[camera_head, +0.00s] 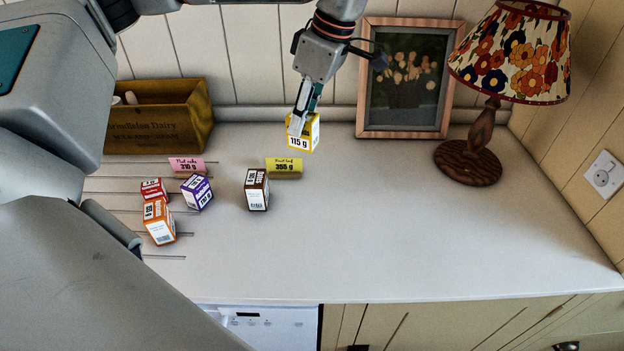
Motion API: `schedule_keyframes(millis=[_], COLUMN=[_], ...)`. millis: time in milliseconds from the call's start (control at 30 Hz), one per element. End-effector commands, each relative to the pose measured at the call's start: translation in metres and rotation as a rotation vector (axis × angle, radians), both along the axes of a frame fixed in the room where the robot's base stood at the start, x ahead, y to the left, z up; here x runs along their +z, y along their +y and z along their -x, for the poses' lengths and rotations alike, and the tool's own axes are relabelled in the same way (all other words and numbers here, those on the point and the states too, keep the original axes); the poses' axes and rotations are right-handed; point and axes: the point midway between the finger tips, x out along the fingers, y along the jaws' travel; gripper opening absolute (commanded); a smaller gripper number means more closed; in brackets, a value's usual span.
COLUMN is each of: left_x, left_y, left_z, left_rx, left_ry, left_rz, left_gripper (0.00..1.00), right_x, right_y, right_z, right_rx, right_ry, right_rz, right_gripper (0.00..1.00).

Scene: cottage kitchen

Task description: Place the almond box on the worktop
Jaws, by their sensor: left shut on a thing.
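My left gripper (298,122) points down at the back middle of the worktop (400,220). It is shut on a yellow and white box (303,138) marked 115 g. The product name on this box is not readable, so I cannot confirm from print that it is the almond box. The box is upright, slightly tilted, behind the yellow "355 g" card. I cannot tell whether its base touches the worktop. My right gripper is out of view.
A brown box (256,190) stands mid-left, with purple (197,192), red (153,190) and orange (159,221) boxes further left. Pink (187,164) and yellow (284,168) cards stand behind. A wooden crate (205,115), picture frame (445,120) and lamp (470,165) line the back. Right-centre is clear.

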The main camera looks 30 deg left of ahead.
Motion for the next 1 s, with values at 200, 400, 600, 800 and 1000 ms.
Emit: schedule_keyframes(millis=[200, 400, 600, 800, 1000], left_x=[-0.056, -0.103, -0.132, -0.149, -0.173], left_y=[0.000, 0.000, 0.000, 0.000, 0.000], left_z=[0.001, 0.001, 0.000, 0.001, 0.001], left_rx=[-0.002, 0.000, -0.001, -0.001, 0.000], left_ry=[0.007, 0.005, 0.001, 0.004, 0.002], left_rz=[0.000, 0.000, 0.000, 0.000, 0.000], left_gripper=[0.04, 0.04, 0.04, 0.04, 0.04], right_x=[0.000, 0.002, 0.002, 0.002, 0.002], right_y=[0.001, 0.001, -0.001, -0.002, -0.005], right_z=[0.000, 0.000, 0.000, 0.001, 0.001], right_rx=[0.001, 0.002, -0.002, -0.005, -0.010], right_ry=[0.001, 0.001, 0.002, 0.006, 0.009], right_rz=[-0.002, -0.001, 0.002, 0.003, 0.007], right_gripper=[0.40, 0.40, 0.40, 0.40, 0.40])
